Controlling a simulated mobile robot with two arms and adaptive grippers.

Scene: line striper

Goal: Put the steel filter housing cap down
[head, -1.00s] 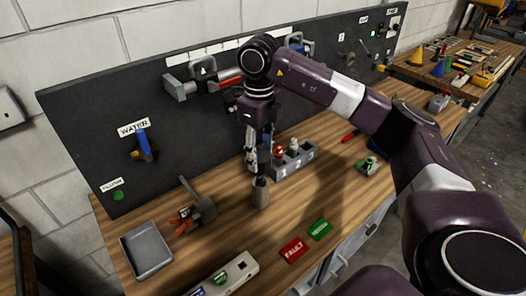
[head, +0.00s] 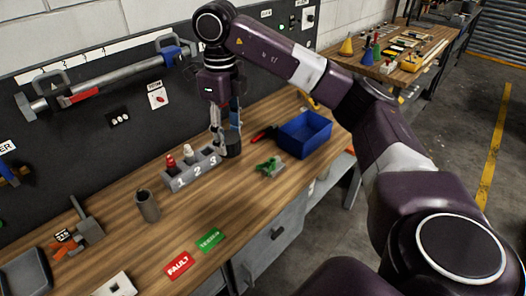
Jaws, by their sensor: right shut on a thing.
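My right gripper (head: 224,132) is shut on a dark, short, round piece, which I take to be the steel filter housing cap (head: 231,147). It holds the cap low, just right of the numbered block. I cannot tell whether the cap touches the bench. The grey cylindrical housing (head: 147,206) stands upright on the bench to the left, with its top uncovered. My left gripper is not in view.
The numbered block (head: 194,170) holds a red-topped and a white-topped item. A blue bin (head: 305,134) is to the right, with a green part (head: 269,166) before it. FAULT (head: 178,264) and green (head: 210,239) cards lie at the front. Wooden bench (head: 240,200) between is clear.

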